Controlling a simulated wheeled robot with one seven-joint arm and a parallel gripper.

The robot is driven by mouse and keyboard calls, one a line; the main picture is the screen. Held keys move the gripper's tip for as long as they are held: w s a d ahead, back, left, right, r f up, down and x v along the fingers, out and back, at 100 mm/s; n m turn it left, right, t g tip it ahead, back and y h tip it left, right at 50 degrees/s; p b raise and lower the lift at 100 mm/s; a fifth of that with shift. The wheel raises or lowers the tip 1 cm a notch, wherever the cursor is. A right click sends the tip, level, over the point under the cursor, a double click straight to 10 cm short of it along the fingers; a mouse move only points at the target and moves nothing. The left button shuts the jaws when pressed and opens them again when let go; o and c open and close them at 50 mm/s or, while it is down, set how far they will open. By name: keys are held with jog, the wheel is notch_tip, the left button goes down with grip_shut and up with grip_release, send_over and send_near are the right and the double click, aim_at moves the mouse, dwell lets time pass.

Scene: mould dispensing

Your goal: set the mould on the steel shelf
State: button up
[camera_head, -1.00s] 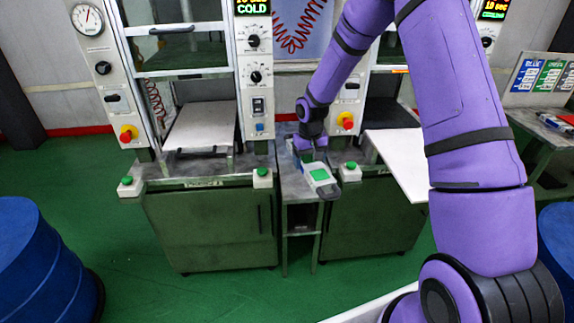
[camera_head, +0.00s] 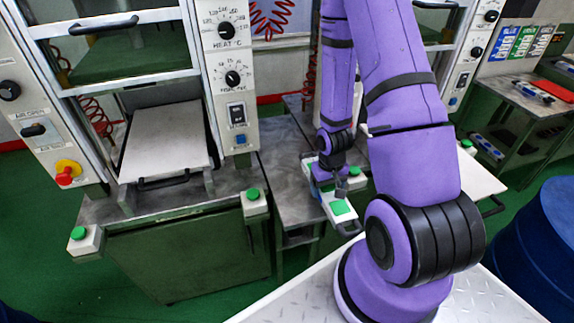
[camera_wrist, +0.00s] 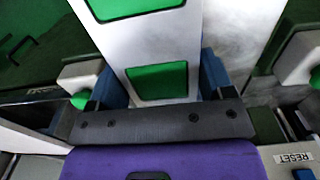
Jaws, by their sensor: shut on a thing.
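The mould (camera_head: 340,208) is a pale, long piece with green rectangles on top. My gripper (camera_head: 330,180) is shut on it, between the two presses and near the front edge of the steel shelf (camera_head: 283,150). The shelf is a narrow grey metal top between the presses, and its bare part shows behind and left of the mould. In the wrist view the mould (camera_wrist: 160,55) runs between my blue fingers (camera_wrist: 162,82). Whether the mould touches the shelf I cannot tell. My arm hides part of the shelf.
The left press holds a white plate with a black handle (camera_head: 165,140). Green buttons on white boxes (camera_head: 255,203) stand at the left press's front edge. A white plate (camera_head: 478,175) juts from the right press, partly behind my arm. A blue drum (camera_head: 540,235) stands at right.

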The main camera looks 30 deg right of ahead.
send_over(296, 173)
jog(key=shift+a+f, duration=0.1)
jog(key=shift+f, duration=2.4)
jog(key=shift+s+f, duration=0.1)
jog(key=o, duration=1.4)
